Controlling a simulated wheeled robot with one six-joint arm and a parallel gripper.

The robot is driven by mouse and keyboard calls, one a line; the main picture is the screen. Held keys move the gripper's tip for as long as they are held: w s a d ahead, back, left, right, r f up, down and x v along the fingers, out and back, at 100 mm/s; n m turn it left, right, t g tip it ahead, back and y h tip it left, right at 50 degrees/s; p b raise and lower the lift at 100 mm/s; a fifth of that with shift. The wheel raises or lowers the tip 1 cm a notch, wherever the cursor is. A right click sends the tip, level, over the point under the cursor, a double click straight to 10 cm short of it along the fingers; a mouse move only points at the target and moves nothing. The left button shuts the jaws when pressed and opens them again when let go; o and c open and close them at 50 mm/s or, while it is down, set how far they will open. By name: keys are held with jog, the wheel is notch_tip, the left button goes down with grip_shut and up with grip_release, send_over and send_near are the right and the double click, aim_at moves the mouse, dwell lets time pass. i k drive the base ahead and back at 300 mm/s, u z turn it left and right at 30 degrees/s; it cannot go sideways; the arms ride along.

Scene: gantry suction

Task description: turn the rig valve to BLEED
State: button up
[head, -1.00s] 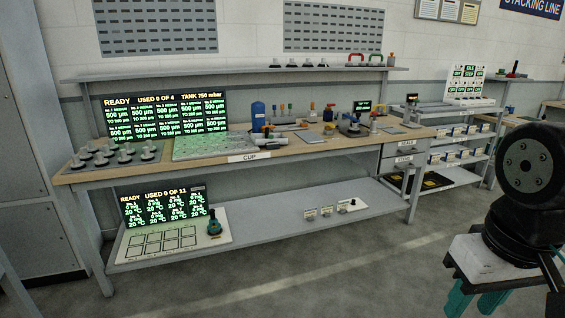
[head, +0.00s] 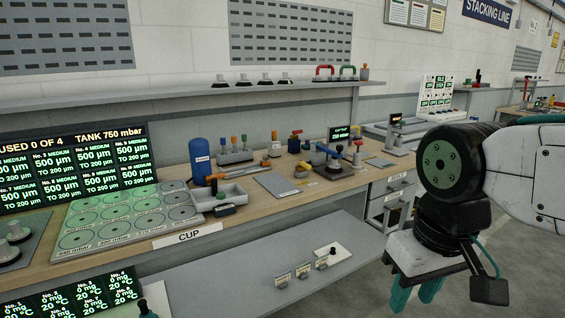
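A small test rig (head: 334,171) with a dark base stands on the right part of the wooden bench top, below a small lit display (head: 345,132). My gripper (head: 414,294) hangs at the lower right, in front of the bench and well apart from the rig. Its teal fingers are spaced apart with nothing seen between them; their tips are near the bottom edge.
A blue tank (head: 200,160), a grey tray (head: 222,196) and a flat grey plate (head: 277,186) lie left of the rig. A plate of round cups (head: 125,222) is further left. A shelf (head: 180,95) runs behind. Floor shows at right.

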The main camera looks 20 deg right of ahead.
aim_at(307, 166)
jog(key=i, duration=0.2)
jog(key=u, duration=2.45)
jog(key=k, duration=0.7)
jog(key=z, duration=2.4)
jog(key=i, duration=1.9)
jog(key=z, duration=0.1)
